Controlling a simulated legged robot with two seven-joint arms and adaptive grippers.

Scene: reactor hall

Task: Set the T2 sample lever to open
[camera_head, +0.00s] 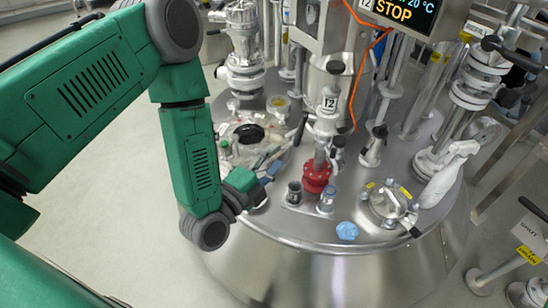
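A tag reading T2 or 12 (330,103) hangs on a metal valve column above a red flange (317,175) on the vessel lid. A slim black lever (300,128) sticks out just left of this column. I cannot tell whether it is set open or shut. My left gripper (272,162) is low over the lid, left of the red flange and below the lever, apparently not touching the lever. Its grey-blue fingers are small and partly overlap the fittings behind, so their opening is unclear. My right gripper is not in view.
The round steel vessel (290,262) carries several fittings. A sight port (250,133) lies behind my gripper. A STOP display (404,13) and orange cable (356,85) are above.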

